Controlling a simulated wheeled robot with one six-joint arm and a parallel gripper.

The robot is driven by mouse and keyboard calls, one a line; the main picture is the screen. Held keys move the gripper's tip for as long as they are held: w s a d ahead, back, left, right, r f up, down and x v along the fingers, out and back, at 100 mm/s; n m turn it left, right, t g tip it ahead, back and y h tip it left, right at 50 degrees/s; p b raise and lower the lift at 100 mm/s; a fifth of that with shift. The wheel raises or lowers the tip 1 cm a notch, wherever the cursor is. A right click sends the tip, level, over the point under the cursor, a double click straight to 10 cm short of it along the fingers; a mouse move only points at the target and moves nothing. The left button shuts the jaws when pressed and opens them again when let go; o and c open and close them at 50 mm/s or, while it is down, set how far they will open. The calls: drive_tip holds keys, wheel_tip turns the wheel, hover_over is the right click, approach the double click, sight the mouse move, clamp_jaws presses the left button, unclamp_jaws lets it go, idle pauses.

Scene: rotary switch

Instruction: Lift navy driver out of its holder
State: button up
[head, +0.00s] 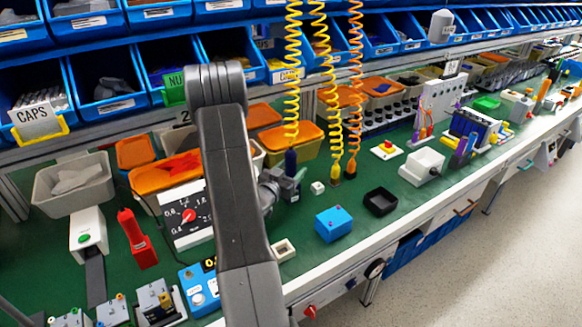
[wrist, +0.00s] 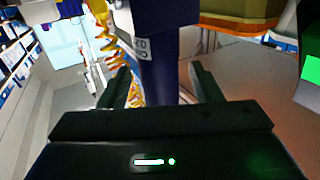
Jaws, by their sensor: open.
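The navy driver (head: 291,160) hangs upright at the lower end of a yellow coiled cord above the green bench. In the wrist view the navy driver (wrist: 160,75) is a dark blue upright body between my two fingers. My gripper (head: 289,184) is at the driver's lower part, with its fingers on either side. In the wrist view my gripper (wrist: 163,85) is open, with a visible gap between the driver and the right finger. My arm and gripper hide the driver's lower end, and I cannot make out its holder.
Two more coiled cords (head: 325,85) with tools hang close to the right. A blue box (head: 333,223), a black tray (head: 380,201) and a small white block (head: 317,187) stand nearby. Orange bins (head: 290,138) are behind. Blue bins line the shelves above.

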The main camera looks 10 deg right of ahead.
drive_tip(key=shift+w+d, duration=0.1)
drive_tip(key=shift+w, duration=0.1)
clamp_jaws()
drive_tip(key=shift+r, duration=0.15)
drive_tip(key=shift+r, duration=4.9)
drive_tip(key=c, duration=0.6)
unclamp_jaws()
clamp_jaws()
